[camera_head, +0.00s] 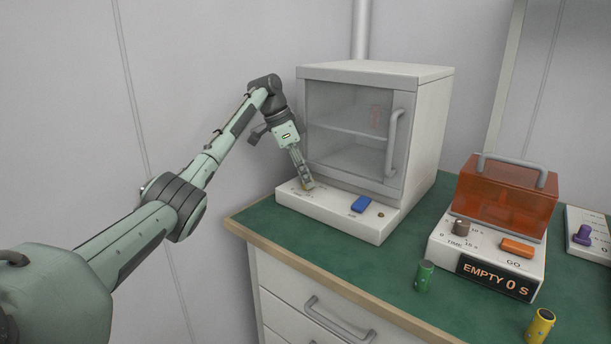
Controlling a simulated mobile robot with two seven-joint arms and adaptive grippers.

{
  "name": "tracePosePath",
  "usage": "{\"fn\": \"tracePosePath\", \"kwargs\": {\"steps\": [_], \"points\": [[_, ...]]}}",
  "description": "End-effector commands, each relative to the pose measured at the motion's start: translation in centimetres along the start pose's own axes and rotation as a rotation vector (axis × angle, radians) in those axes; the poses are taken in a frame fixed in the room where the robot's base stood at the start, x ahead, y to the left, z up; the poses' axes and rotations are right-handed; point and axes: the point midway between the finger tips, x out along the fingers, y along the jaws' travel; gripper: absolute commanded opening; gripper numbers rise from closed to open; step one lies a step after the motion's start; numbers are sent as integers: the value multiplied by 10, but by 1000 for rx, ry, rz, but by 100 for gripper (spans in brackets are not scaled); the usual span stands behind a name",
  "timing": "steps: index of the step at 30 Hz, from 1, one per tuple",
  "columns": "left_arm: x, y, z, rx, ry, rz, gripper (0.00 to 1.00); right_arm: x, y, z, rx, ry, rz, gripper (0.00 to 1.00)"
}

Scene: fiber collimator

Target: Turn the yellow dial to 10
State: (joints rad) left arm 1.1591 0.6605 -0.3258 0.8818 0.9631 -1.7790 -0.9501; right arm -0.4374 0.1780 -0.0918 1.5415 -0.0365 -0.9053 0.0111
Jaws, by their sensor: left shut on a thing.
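My left gripper (303,178) points down at the left part of the white front panel (330,212) of a grey cabinet. It is shut on a small dial there, with only a yellowish-tan bit (309,186) showing at the fingertips. The fingers hide most of the dial, so its pointer cannot be seen. Small marks are printed around it, too small to read. My right gripper is not in view.
A blue button (361,204) sits right of the dial on the panel. The cabinet door (350,140) is closed. An orange-lidded box (506,195) reading "EMPTY 0 S" stands at right. Green (424,276) and yellow (539,326) cylinders stand on the green bench top (385,265).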

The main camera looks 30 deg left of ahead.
Motion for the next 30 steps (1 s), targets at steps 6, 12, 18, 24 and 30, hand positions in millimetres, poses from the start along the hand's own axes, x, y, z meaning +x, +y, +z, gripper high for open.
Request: {"fn": "tracePosePath", "kwargs": {"steps": [6, 12, 18, 24, 30], "points": [[-1, -1, 0, 19, 0, 5, 0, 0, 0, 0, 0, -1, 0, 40], [-1, -1, 0, 20, 0, 5, 0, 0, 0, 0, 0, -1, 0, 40], [-1, -1, 0, 19, 0, 5, 34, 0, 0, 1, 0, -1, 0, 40], [-1, 0, 0, 18, 0, 6, 34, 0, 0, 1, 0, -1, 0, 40], [-10, -1, 0, 18, 0, 5, 34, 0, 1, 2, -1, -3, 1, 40]]}}
